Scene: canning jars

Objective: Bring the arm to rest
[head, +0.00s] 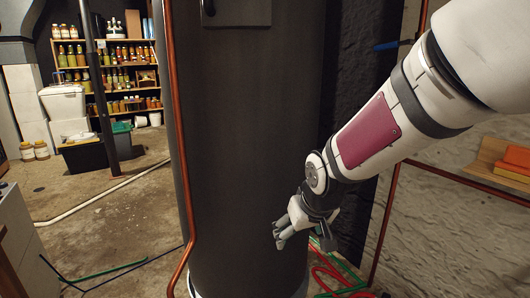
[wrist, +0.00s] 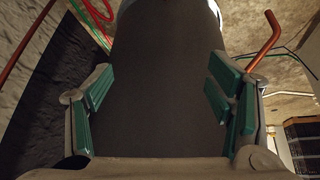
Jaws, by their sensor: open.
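My gripper (head: 280,236) hangs at the end of my white arm, right of centre in the head view, in front of the lower part of a large dark cylindrical tank. In the wrist view my gripper (wrist: 160,105) shows two green-padded fingers spread wide apart, with nothing between them. The dark tank surface fills the gap behind the fingers. I cannot tell how far the fingertips are from the tank.
The dark tank (head: 245,130) stands close, with a copper pipe (head: 180,130) along its left side. Shelves of jars (head: 115,75) stand at the back left. Red and green hoses (head: 335,275) lie at the lower right. A wooden shelf (head: 490,158) is at right. Floor at left is fairly open.

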